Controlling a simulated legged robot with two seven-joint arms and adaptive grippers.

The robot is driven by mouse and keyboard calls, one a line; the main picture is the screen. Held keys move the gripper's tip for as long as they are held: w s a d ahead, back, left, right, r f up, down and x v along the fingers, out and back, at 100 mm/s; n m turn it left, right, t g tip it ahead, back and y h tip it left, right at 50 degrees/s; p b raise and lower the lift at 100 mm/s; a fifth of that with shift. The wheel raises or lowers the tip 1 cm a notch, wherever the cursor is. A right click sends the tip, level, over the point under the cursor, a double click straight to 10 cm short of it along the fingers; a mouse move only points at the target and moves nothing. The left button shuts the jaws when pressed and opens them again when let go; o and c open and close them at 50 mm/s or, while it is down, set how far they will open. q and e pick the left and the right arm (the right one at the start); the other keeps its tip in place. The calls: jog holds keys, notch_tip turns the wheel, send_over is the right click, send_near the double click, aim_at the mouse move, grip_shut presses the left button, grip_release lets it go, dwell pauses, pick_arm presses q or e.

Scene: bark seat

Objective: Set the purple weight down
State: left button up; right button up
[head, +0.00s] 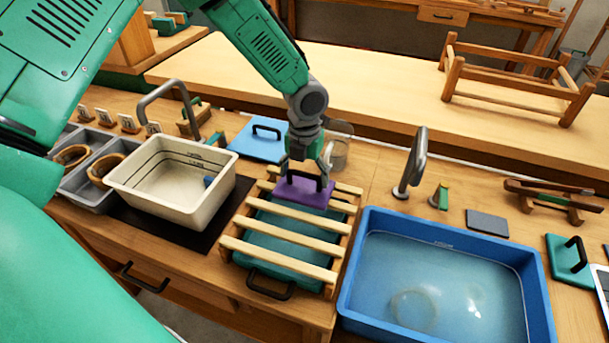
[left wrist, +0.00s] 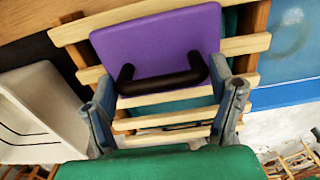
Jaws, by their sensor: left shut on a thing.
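The purple weight (head: 303,191) is a flat plate with a dark bar handle. It is at the upper part of a wooden slatted rack (head: 280,237), over its slats. I cannot tell whether it touches the slats. My left gripper (head: 305,172) points down from above and is shut on the weight at its handle. In the left wrist view the weight (left wrist: 155,42) fills the upper middle, its handle between the fingers of the gripper (left wrist: 166,112), with slats behind and below. My right gripper is not in view.
A teal tray-like piece with a dark handle lies under the slats. A cream basin (head: 172,178) stands left of the rack, and a blue water tub (head: 352,288) stands right. A blue weight (head: 255,146) and a clear glass (head: 338,155) are close behind.

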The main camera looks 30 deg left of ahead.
aim_at(307, 173)
pick_arm(q)
jog(key=shift+w+d+f, duration=0.1)
jog(key=shift+d, duration=0.5)
jog(key=o, duration=1.7)
jog(key=shift+a, duration=0.5)
jog(key=r, duration=1.1)
jog(key=shift+d+p, duration=0.35)
jog(key=shift+d, duration=0.05)
jog(key=shift+a+r, duration=0.3)
jog(key=shift+r, duration=0.25)
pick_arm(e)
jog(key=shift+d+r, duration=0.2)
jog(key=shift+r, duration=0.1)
pick_arm(q)
jog(key=shift+d, duration=0.2)
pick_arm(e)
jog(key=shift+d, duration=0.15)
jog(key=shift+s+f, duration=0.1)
